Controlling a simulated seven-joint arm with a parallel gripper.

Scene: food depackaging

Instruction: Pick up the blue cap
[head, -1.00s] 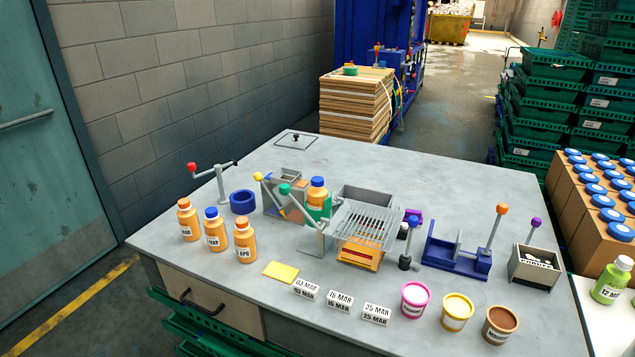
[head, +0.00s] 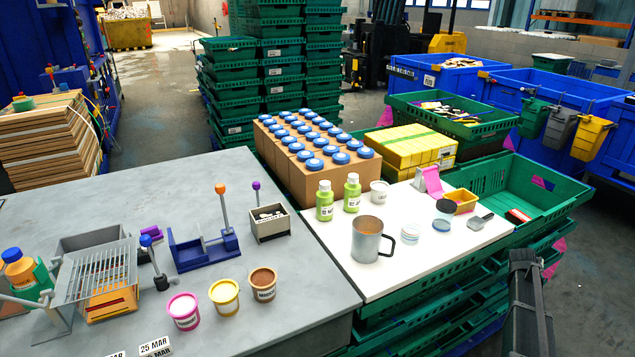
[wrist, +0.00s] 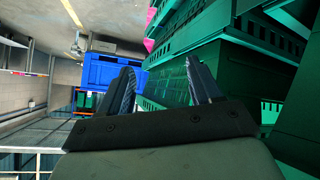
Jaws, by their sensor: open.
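A blue cap (head: 12,255) sits on an orange bottle (head: 20,270) in a green holder, at the far left edge of the head view. Several round blue lids (head: 315,164) also show on top of brown cartons in the middle; I cannot tell if the task means one of these. My gripper (wrist: 161,78) is open and empty in the wrist view, its two dark fingers apart. It points toward green crates and a blue bin, and no blue cap shows there. A dark part of my arm stands at the lower right of the head view, far from the bottle.
The grey table (head: 150,190) holds a wire rack (head: 95,272), a blue fixture (head: 200,250) and three small tubs. A white board (head: 410,270) carries a metal mug (head: 368,240) and green bottles. Green crates (head: 545,190) stand at the right. The table's back is clear.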

